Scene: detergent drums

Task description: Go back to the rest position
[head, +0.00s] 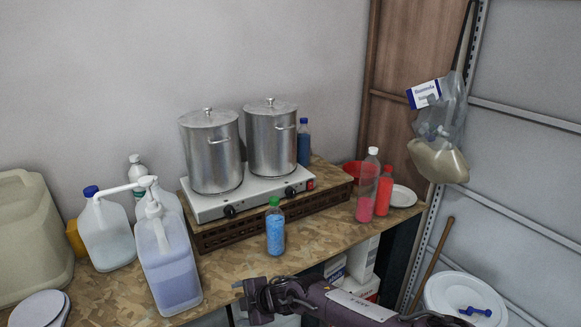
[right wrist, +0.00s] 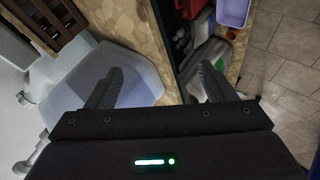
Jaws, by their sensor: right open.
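My right gripper (head: 246,294) is at the bottom middle of the head view, just off the table's front edge, its arm coming in from the lower right. In the right wrist view its two fingers (right wrist: 160,78) are spread apart with nothing between them. A pump jug of violet-blue liquid (head: 171,265) stands on the table to its left and also shows beyond the left finger in the right wrist view (right wrist: 130,62). A small blue bottle with a green cap (head: 275,232) stands above the gripper in the head view. My left gripper is not in view.
The wooden table (head: 318,240) holds two steel pots (head: 209,150) on a hot plate (head: 215,205), and several jugs and bottles. Boxes (head: 361,259) sit below it. A white drum (head: 463,300) stands at right. A bag (head: 440,140) hangs at right.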

